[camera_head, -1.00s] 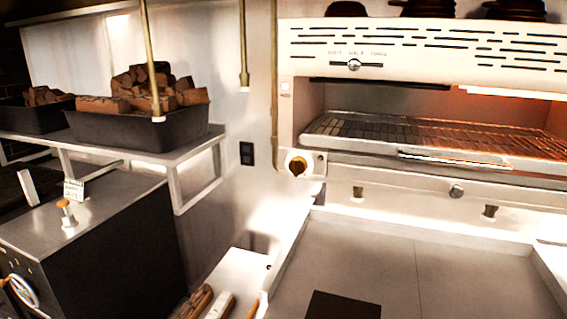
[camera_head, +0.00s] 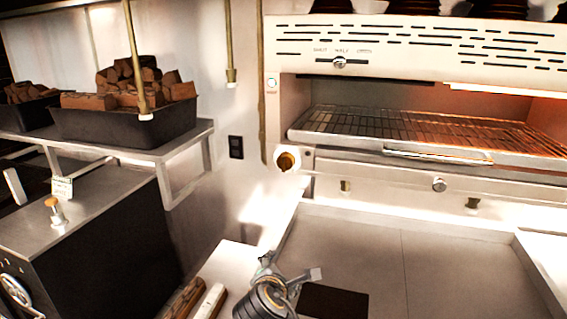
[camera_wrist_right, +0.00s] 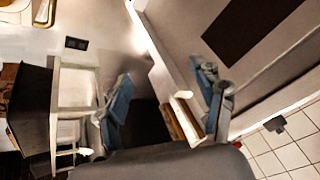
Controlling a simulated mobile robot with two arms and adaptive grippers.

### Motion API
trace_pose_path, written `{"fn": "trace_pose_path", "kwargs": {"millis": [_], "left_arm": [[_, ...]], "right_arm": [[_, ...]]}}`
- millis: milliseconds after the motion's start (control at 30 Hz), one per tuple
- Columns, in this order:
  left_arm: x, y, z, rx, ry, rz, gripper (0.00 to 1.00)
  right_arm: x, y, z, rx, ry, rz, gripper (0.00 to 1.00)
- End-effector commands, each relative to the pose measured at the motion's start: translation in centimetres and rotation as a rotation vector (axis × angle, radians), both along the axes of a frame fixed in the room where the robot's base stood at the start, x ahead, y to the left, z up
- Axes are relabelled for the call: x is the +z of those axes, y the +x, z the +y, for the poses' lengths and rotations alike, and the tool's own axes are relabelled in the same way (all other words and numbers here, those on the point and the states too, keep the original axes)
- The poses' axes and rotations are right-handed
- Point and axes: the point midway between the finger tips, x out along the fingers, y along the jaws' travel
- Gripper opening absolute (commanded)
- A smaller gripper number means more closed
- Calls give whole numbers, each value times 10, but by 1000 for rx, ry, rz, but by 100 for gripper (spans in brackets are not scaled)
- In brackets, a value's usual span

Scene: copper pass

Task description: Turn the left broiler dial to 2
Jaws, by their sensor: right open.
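The broiler (camera_head: 420,60) fills the upper right of the head view. Its left dial, a brass-coloured knob on a pale round plate (camera_head: 287,161), sits on the front at the lower left corner; I cannot read its setting. My right gripper (camera_head: 290,267) is at the bottom middle of the head view, well below the dial and apart from it. In the right wrist view its two blue-padded fingers (camera_wrist_right: 163,97) are spread with nothing between them. My left gripper is not in view.
A wire rack (camera_head: 420,130) glows orange inside the broiler. A lever slider (camera_head: 339,63) is on its upper panel. A steel counter (camera_head: 360,240) with a dark plate (camera_head: 333,301) lies below. A shelf (camera_head: 188,143) with a black wood-filled bin (camera_head: 125,125) is at left.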

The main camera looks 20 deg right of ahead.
Motion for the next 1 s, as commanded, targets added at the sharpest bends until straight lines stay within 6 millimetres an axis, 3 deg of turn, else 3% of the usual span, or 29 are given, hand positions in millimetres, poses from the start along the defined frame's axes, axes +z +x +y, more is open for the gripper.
{"fn": "trace_pose_path", "kwargs": {"millis": [33, 200, 333, 433, 633, 1000], "left_arm": [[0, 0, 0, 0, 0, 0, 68], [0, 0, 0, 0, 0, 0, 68], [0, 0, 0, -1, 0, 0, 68], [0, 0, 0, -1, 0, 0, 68], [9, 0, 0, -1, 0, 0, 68], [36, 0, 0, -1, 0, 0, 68]], "right_arm": [[33, 21, 3, 39, -144, -24, 68], [123, 61, 10, 96, -593, -40, 68], [167, 73, 14, 90, -802, -34, 68], [181, 77, 15, 83, -873, -26, 68], [187, 92, 4, 80, -891, -19, 68], [187, 156, -39, 81, -889, -19, 68]]}}
